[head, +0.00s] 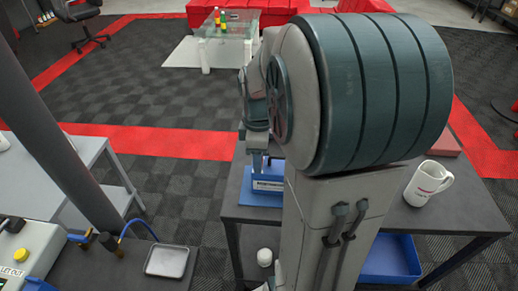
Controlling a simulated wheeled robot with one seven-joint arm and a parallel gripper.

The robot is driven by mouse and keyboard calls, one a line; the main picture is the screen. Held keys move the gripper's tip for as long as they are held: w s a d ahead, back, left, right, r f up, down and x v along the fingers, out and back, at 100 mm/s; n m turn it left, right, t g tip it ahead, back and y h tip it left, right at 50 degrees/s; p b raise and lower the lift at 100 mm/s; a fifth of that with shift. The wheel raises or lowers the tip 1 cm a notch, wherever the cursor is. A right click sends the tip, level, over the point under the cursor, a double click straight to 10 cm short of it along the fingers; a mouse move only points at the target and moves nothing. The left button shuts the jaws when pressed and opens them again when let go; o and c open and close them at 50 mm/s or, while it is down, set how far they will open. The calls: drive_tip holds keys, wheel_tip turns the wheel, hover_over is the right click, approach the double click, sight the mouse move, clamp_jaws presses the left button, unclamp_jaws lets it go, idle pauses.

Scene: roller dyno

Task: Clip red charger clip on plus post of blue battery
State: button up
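A blue object with a pale label (262,190), which looks like the blue battery, sits on the dark table (232,205) at the middle of the head view. My arm covers its right side, and I cannot make out its plus post. My gripper (257,150) is just above this blue object, seen small and partly behind my arm. I cannot tell whether its fingers are apart or closed, or whether it touches anything. I cannot make out the red charger clip; it may be hidden by my arm.
A white mug (428,182) stands on the table right of my arm, with a blue bin (392,262) lower down. At left are a dark post (60,130), a grey bench (38,180), a metal tray (167,261), a yellow-and-white unit (30,255) and a blue hose (140,222).

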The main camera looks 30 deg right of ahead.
wheel_tip(320, 180, up, 14)
drive_tip(key=p, duration=0.1)
drive_tip(key=shift+p, duration=0.3)
drive_tip(key=shift+f, duration=0.1)
idle(0.7)
